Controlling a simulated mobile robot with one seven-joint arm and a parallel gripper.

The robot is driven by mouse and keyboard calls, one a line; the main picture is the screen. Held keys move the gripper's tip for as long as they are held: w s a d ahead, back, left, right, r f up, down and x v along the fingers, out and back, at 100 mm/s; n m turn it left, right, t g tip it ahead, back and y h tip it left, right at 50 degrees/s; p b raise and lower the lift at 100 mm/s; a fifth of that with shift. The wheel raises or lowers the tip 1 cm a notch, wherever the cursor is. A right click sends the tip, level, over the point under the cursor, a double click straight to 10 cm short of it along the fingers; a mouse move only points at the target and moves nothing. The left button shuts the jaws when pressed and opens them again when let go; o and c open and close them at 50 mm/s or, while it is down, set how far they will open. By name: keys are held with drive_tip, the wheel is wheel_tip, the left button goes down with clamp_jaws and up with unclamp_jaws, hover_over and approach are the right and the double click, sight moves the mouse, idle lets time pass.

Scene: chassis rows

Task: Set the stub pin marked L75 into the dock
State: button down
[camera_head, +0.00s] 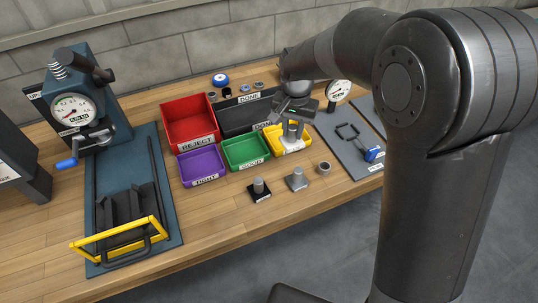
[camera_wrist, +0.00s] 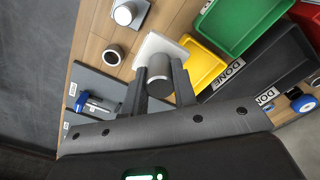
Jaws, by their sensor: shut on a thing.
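My gripper (camera_wrist: 160,85) is shut on a grey cylindrical pin (camera_wrist: 159,72) with a pale square base. In the head view the held pin (camera_head: 292,131) hangs below my gripper (camera_head: 292,120), overlapping the yellow bin; I cannot tell whether it touches the bin. No mark is readable on it. Two similar pins stand on the bench in front: one on a black base (camera_head: 259,187) and one on a grey base (camera_head: 297,180). The grey-based one also shows in the wrist view (camera_wrist: 125,14). Their marks are too small to read. I cannot identify the dock.
A metal ring (camera_head: 324,168) lies right of the pins. Purple (camera_head: 200,166), green (camera_head: 246,152), yellow (camera_head: 274,141) and red REJECT (camera_head: 190,119) bins stand behind. A gauge press (camera_head: 74,110) is left; a grey mat (camera_head: 345,150) with a blue-handled tool (camera_head: 371,154) is right.

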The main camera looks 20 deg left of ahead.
drive_tip(key=w+d+f, duration=0.1)
drive_tip(key=w+d, duration=0.6)
drive_tip(key=w, duration=0.3)
drive_tip(key=w+d+f, duration=0.2)
drive_tip(key=w+d, duration=0.6)
drive_tip(key=w, duration=0.2)
drive_tip(key=shift+w+a+f, duration=0.15)
drive_tip(key=shift+f, duration=1.9)
drive_tip(key=shift+f, duration=1.15)
drive_tip(key=c, duration=1.1)
unclamp_jaws()
wheel_tip(320, 180, up, 11)
drive_tip(key=shift+f, duration=0.1)
